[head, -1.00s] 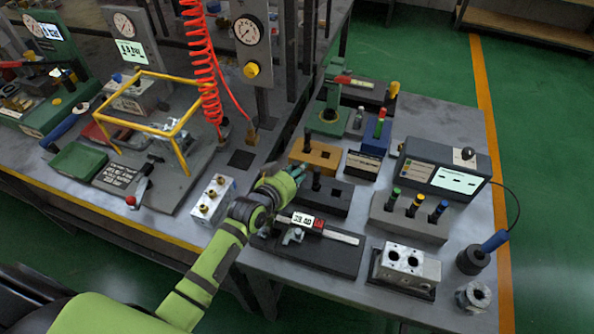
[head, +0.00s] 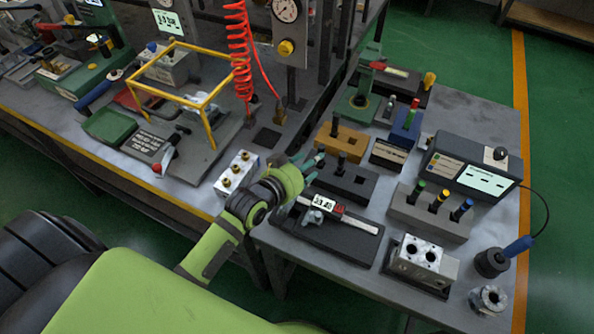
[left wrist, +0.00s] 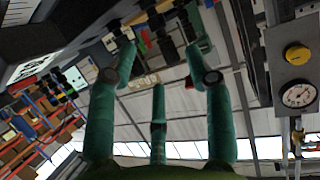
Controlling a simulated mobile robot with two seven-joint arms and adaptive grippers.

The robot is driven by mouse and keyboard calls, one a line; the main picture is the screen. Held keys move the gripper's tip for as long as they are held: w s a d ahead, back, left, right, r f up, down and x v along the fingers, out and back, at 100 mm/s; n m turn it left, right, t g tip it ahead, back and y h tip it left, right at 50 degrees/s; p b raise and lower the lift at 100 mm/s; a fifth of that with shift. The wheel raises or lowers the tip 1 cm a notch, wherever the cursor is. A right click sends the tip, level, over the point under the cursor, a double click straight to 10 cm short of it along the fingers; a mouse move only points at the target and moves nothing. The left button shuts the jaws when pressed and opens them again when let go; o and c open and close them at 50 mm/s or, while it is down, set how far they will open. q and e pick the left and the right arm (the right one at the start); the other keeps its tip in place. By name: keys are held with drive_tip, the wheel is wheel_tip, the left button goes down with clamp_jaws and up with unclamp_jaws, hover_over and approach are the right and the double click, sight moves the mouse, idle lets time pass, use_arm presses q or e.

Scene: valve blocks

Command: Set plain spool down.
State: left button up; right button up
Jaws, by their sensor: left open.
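My left gripper (head: 312,166) is at the left end of a dark two-hole block (head: 358,184). Its teal fingers are spread, and the left wrist view (left wrist: 160,65) shows nothing between them. A plain black spool (head: 341,160) stands upright in the dark block, just right of the fingertips and apparently apart from them. Another black spool (head: 334,127) stands in the tan block (head: 352,140) behind. I cannot tell for sure which one is the plain spool. My right gripper is not in view.
A grey rack (head: 405,215) holds spools with green, yellow and blue tops. A caliper on a dark board (head: 325,236) lies in front of my gripper. A metal valve block (head: 240,168) stands left. A yellow frame (head: 172,95) and red coiled hose (head: 240,60) rise behind.

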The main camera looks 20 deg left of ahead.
use_arm(q)
drive_tip(key=v, duration=0.5)
drive_tip(key=shift+s, duration=0.1)
